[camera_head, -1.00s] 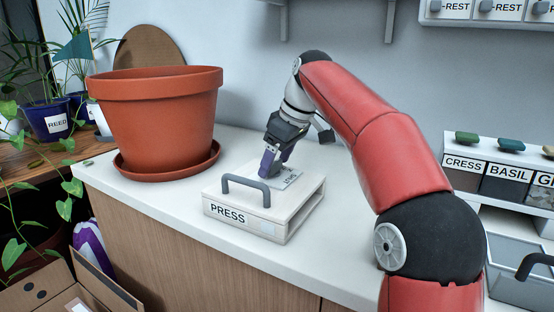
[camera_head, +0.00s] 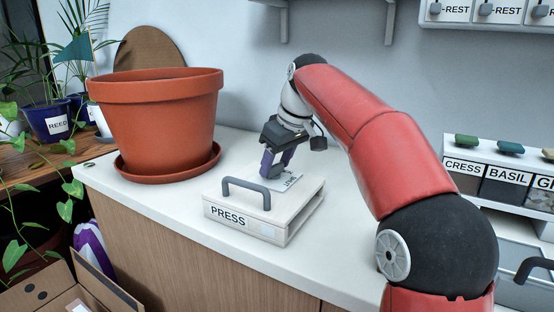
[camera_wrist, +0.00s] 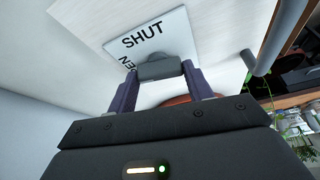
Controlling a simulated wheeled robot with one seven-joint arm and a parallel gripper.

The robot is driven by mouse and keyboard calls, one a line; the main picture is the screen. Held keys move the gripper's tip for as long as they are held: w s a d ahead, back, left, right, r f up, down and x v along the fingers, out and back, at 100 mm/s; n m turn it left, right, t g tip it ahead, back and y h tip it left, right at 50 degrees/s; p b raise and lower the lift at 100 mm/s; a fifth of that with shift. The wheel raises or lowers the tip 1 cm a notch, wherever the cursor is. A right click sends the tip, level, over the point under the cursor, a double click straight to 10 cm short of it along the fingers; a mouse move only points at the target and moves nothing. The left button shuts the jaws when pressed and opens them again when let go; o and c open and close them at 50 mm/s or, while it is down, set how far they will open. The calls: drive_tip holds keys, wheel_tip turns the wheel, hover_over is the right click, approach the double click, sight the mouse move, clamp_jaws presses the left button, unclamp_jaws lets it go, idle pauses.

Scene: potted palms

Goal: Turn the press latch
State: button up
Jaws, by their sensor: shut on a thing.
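The press (camera_head: 235,227) is a low pale box with a dark grey handle (camera_head: 245,186) on its top, standing on the counter. A light label plate (camera_head: 291,181) lies on its top. In the wrist view the plate (camera_wrist: 150,40) reads SHUT, with another word partly hidden, its visible end reading "EN". The dark grey latch (camera_wrist: 160,69) sits at the plate's edge between my purple fingers. My gripper (camera_head: 271,174) is shut on the latch, pointing down at the press top; the fingers (camera_wrist: 160,80) show on both sides of it.
A large terracotta pot (camera_head: 155,115) on a saucer (camera_head: 168,168) stands left of the press. Labelled bins (camera_head: 505,180) are at the right. A cardboard box (camera_head: 80,290) is below the counter's left end. The counter right of the press is partly clear.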

drive_tip(key=m+h, duration=0.1)
drive_tip(key=m, duration=0.2)
drive_tip(key=shift+s+a+m+t, duration=0.1)
drive_tip(key=shift+m+t, duration=0.3)
drive_tip(key=m+h, duration=0.1)
drive_tip(key=m, duration=0.1)
drive_tip(key=m+h, duration=0.1)
drive_tip(key=m, duration=0.1)
drive_tip(key=shift+a+t, duration=0.15)
drive_tip(key=shift+t, duration=0.15)
drive_tip(key=m+h, duration=0.1)
drive_tip(key=m, duration=0.3)
drive_tip(key=shift+a, duration=0.1)
drive_tip(key=shift+m+g+h, duration=0.4)
drive_tip(key=shift+m+h, duration=0.5)
drive_tip(key=shift+m, duration=1)
drive_tip(key=o, duration=1)
drive_tip(key=shift+v, duration=3.9)
